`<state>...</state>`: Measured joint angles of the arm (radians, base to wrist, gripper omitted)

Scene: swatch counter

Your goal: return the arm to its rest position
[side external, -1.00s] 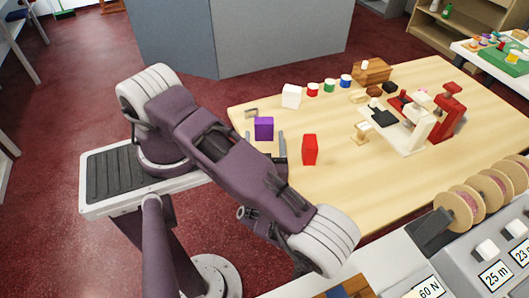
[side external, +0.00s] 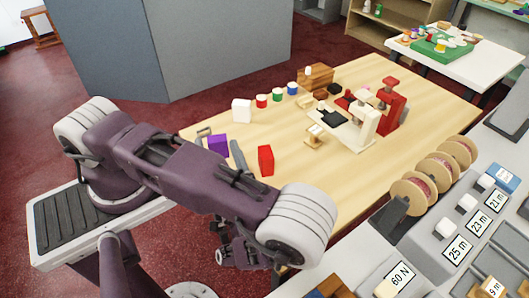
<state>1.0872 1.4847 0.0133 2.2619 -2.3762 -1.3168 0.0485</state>
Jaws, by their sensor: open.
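My arm spans the left and centre of the side external view, in front of the table's near left edge. The gripper is open.
The wooden table (side external: 345,185) holds a white block (side external: 242,111), several small coloured pots, a wooden box (side external: 316,77) and a white and red press (side external: 362,125). A grey counter with spools (side external: 432,178) stands at the right. Red floor lies open at the left.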

